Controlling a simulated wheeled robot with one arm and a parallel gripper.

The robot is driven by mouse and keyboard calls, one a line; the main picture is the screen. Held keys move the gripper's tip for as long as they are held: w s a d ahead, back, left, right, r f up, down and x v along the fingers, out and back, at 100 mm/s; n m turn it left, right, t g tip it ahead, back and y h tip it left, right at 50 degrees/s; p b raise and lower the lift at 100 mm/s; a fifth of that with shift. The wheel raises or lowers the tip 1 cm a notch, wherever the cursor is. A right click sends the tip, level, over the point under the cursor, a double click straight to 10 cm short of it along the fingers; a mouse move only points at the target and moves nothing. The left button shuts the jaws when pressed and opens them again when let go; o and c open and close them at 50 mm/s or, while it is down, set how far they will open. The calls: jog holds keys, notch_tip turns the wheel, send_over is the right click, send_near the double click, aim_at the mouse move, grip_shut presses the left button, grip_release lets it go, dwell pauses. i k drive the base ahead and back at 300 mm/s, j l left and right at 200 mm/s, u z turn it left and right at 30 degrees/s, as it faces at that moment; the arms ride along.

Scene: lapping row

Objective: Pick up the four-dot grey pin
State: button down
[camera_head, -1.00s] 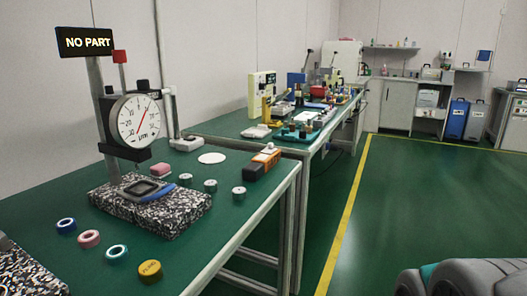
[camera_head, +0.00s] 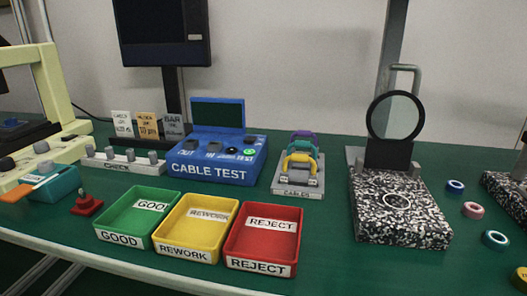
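Several small grey pins stand in a row in a pale rack (camera_head: 124,163) at the left of the bench, including one grey pin (camera_head: 152,156) at its right end. The rack's front label is small and seems to read CHECK. The pins are too small for me to make out any dots, so I cannot tell which is the four-dot one. My gripper is not in view.
Green (camera_head: 117,240), yellow (camera_head: 186,254) and red (camera_head: 258,267) trays line the front, empty. A blue cable test box (camera_head: 218,172) stands right of the rack. A small red object (camera_head: 87,204) and a teal box (camera_head: 55,184) stand in front. A speckled block (camera_head: 395,225) is at right.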

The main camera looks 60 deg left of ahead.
aim_at(153, 155)
jog(key=u, duration=2.95)
jog(key=i+u, duration=0.15)
jog(key=u, duration=0.3)
jog(key=i+u, duration=0.2)
jog(key=u, duration=0.3)
jog(key=k+z, duration=0.15)
jog(key=i+j+u, duration=0.15)
jog(key=i+l, duration=0.05)
